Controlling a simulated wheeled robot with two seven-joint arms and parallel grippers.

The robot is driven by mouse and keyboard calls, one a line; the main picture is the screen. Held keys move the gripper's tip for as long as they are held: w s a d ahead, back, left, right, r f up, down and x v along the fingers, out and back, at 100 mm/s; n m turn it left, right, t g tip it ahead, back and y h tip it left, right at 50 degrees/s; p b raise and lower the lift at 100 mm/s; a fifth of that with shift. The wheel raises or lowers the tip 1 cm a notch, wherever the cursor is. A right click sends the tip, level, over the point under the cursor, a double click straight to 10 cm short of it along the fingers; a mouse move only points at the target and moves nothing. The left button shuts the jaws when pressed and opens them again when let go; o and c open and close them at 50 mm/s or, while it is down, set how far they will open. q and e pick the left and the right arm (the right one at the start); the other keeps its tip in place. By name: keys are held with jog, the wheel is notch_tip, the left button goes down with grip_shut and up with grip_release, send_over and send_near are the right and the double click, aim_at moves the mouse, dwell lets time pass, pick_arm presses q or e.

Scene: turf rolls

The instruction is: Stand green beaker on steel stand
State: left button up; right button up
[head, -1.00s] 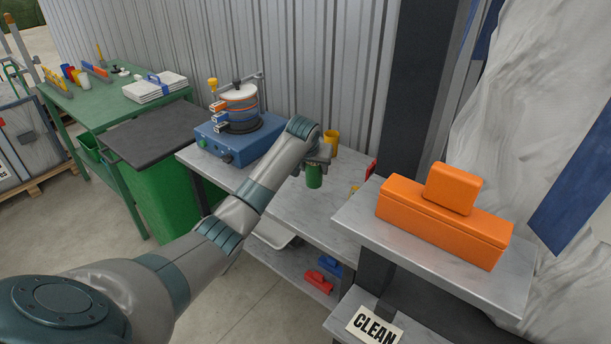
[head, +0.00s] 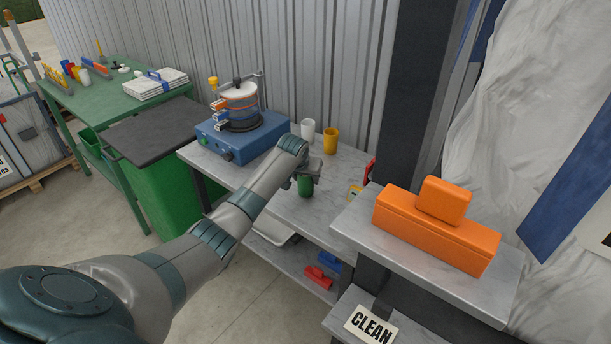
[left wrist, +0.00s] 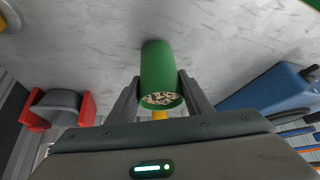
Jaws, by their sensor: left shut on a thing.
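The green beaker (head: 305,187) is upright over the marble-topped bench (head: 282,207). My left gripper (head: 304,174) is shut on it. In the left wrist view the green beaker (left wrist: 159,62) sits between both fingers of my left gripper (left wrist: 160,84), its open end facing the camera and pale speckled contents inside. I cannot tell whether its base touches the bench. I cannot make out a separate steel stand in either view. My right gripper is not in view.
A white cup (head: 308,132) and a yellow cup (head: 330,141) stand behind the beaker. A blue-based device with stacked sieves (head: 238,135) is on the left. An orange box (head: 435,229) sits on a raised shelf at right. The bench front is mostly clear.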

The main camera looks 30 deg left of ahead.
pick_arm(q)
jog(key=shift+f, duration=0.2)
jog(key=o, duration=1.2)
jog(key=shift+r, duration=0.15)
jog(key=b+v, duration=0.2)
jog(key=v, duration=1)
